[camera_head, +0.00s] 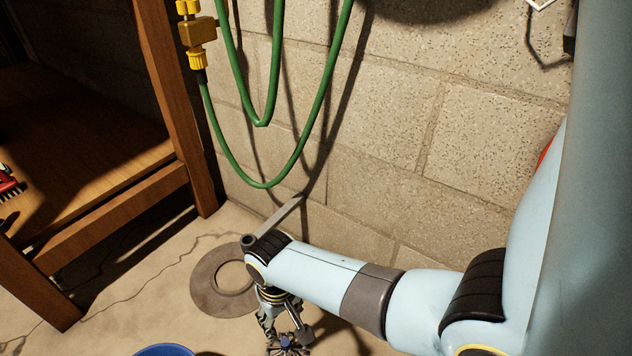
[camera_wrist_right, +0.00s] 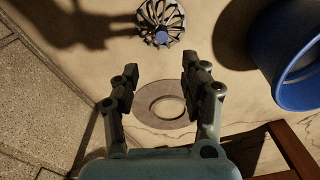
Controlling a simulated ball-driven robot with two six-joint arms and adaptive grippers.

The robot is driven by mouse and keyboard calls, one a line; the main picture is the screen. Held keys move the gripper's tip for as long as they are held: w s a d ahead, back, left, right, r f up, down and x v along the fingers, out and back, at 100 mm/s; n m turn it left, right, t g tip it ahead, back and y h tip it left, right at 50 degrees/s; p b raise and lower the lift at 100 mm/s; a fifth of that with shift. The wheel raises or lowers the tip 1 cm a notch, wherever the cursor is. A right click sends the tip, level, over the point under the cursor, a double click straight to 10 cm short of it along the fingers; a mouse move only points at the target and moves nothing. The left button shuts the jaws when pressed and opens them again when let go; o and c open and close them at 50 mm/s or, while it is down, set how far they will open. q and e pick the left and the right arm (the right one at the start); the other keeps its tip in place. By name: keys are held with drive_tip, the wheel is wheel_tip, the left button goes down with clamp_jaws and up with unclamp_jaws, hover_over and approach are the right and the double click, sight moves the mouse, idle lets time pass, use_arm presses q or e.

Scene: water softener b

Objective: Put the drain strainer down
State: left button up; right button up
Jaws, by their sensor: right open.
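The drain strainer, a dark ribbed dome with a blue centre, shows in the right wrist view (camera_wrist_right: 161,20), apparently resting on the floor beyond my fingertips. Part of it shows at the bottom edge of the head view (camera_head: 288,346), below my right gripper (camera_head: 281,318). My left gripper is out of view.
A blue bucket (camera_wrist_right: 271,78) stands close to the strainer; its rim shows in the head view (camera_head: 165,350). A wooden shelf unit (camera_head: 110,212) stands at left. A green hose (camera_head: 240,178) hangs against the block wall (camera_head: 400,90). Cracked floor lies open around the ring.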

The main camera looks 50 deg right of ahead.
drive_tip(key=s+r+n+t, duration=0.1)
drive_tip(key=s+r, duration=0.3)
drive_tip(key=r, duration=0.3)
drive_tip(key=s+d+r+n+t, duration=0.1)
drive_tip(key=s+r+t, duration=0.1)
drive_tip(key=s+r, duration=0.2)
drive_tip(key=s+d+r+n+t, duration=0.1)
drive_tip(key=s+r, duration=0.3)
drive_tip(key=r, duration=0.7)
drive_tip(key=shift+n+t, duration=0.6)
drive_tip(key=shift+t, duration=0.1)
drive_tip(key=shift+f, duration=0.1)
